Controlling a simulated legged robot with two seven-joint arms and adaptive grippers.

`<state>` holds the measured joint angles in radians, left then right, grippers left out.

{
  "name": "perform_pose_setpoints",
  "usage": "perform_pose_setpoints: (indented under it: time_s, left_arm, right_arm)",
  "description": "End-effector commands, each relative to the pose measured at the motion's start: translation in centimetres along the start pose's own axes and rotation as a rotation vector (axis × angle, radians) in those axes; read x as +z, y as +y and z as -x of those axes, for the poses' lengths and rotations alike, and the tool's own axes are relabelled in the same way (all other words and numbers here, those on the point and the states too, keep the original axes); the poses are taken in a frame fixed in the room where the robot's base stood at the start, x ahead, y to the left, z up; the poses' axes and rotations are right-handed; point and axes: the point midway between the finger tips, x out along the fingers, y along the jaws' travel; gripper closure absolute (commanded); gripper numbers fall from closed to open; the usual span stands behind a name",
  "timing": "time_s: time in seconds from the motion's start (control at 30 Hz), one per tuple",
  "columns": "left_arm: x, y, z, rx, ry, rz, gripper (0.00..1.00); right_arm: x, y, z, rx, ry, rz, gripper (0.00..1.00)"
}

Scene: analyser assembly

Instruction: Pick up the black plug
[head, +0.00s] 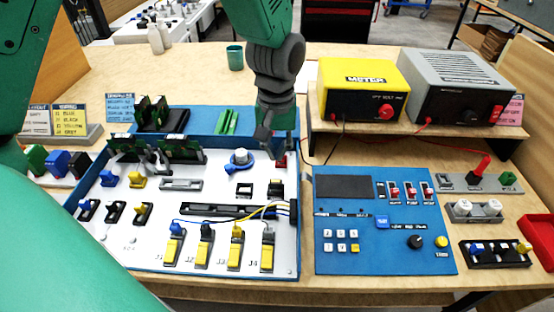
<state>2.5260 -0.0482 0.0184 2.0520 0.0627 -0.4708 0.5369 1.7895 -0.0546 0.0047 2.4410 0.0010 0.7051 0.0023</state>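My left gripper (272,132) hangs fingers down from the top centre, above the back right of the white panel (115,245) in its blue frame. Its dark fingers are small and partly overlap, so their opening is unclear. Several black parts could be the black plug. A black block (78,166) stands beside a blue block (56,163) and a green block (36,157) at the left. A small black piece (115,210) sits at the panel's left. A black-topped connector (205,231) stands at J2. The gripper is apart from all these. My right gripper is out of view.
A yellow meter (362,88) and a grey power unit (455,85) stand on a shelf at the back right. A blue control box (345,262) is right of the panel. My green arm covers the left. Open wood lies at the back left.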

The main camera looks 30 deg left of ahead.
Motion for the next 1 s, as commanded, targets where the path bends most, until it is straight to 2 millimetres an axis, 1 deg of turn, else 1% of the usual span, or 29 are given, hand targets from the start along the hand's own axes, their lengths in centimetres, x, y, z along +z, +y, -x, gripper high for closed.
perform_pose_setpoints:
  time_s: [0.23,0.27,0.3,0.37,0.4,0.47,0.77,0.87,0.97,1.0]
  left_arm:
    - [0.0,0.0,0.1,-0.001,-0.001,0.000,1.00]
    - [0.0,0.0,0.1,0.000,-0.001,0.000,0.91]
    - [0.0,0.0,0.1,0.000,-0.001,0.000,0.77]
    - [0.0,0.0,0.1,0.000,0.000,0.000,0.56]
    - [0.0,0.0,0.1,0.000,0.000,0.000,0.42]
    - [0.0,0.0,0.1,0.000,0.000,0.000,0.21]
    - [0.0,0.0,0.2,0.000,0.000,0.000,0.20]
    - [-0.1,0.0,1.0,0.002,0.003,0.000,0.20]
    - [-0.1,0.1,2.7,0.003,0.005,0.000,0.20]
    - [-0.1,0.0,3.5,0.003,0.005,0.000,0.20]
  right_arm:
    - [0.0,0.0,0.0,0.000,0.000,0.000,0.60]
    - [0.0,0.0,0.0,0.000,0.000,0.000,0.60]
    - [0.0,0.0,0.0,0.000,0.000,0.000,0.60]
    - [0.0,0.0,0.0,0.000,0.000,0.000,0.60]
    - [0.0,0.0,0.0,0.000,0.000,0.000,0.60]
    - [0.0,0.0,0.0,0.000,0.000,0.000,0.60]
    - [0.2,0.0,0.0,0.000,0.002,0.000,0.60]
    - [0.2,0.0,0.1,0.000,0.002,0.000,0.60]
    - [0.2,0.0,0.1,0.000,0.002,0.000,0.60]
    - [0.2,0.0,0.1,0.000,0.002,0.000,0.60]
